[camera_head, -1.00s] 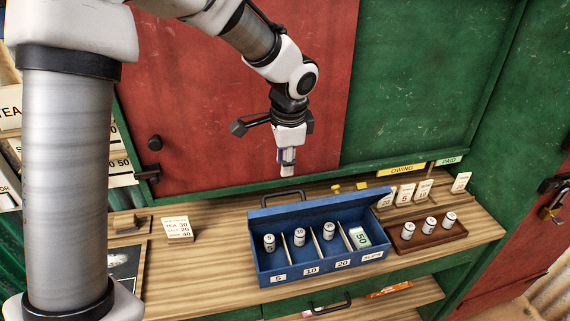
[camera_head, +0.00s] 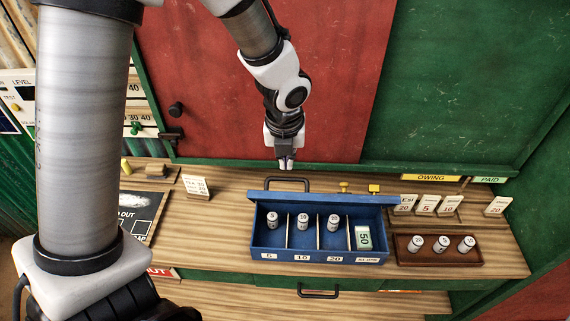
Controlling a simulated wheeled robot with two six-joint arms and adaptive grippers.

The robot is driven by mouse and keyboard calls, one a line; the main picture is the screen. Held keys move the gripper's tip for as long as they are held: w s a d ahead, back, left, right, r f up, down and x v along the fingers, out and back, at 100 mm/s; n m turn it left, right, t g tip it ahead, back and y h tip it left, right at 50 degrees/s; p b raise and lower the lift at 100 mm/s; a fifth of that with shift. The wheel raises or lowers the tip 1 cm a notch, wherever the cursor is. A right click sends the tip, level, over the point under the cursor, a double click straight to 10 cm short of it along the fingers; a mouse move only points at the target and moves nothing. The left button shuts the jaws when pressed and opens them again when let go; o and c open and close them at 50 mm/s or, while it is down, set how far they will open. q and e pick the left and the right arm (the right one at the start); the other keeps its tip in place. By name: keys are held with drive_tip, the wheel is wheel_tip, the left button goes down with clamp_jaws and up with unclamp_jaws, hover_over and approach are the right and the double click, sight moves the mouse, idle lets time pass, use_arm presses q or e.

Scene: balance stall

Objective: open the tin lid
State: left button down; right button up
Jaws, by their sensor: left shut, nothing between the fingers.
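The blue tin (camera_head: 318,237) stands on the wooden counter with its front facing me. Its lid (camera_head: 322,197) is at the back edge, seen edge-on as a blue strip, and the compartments are exposed. Inside are rolls in the compartments marked 5, 10 and 20, and a green 50 note bundle (camera_head: 363,238) at the right. My left gripper (camera_head: 286,165) points down above and behind the tin, shut and empty, apart from the lid. A dark handle (camera_head: 289,181) shows behind the lid. My right gripper is not in view.
A brown tray (camera_head: 438,258) with three rolls sits right of the tin. Price cards (camera_head: 425,205) stand behind it. A small card block (camera_head: 196,187) and a blackboard (camera_head: 140,213) are at left. Red and green panels rise behind the counter.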

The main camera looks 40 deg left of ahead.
sight(287, 180)
use_arm(q)
drive_tip(key=shift+s+a+f+b, duration=0.15)
drive_tip(key=shift+s+a+f, duration=0.1)
drive_tip(key=shift+f, duration=0.4)
drive_tip(key=shift+s+a+f+b, duration=0.1)
drive_tip(key=shift+a+f+b, duration=0.1)
drive_tip(key=shift+f, duration=0.4)
drive_tip(key=f, duration=0.2)
drive_tip(key=w+f+b, duration=0.1)
drive_tip(key=f, duration=0.1)
drive_tip(key=w+f+b, duration=0.1)
drive_tip(key=f, duration=0.1)
drive_tip(key=shift+w+d+f, duration=0.1)
drive_tip(key=shift+w+f, duration=0.05)
drive_tip(key=shift+f, duration=0.2)
drive_tip(key=shift+s+a, duration=0.25)
drive_tip(key=shift+s, duration=0.05)
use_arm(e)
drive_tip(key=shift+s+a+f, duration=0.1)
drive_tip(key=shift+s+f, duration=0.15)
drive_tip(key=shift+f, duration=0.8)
use_arm(q)
drive_tip(key=shift+w+d, duration=0.1)
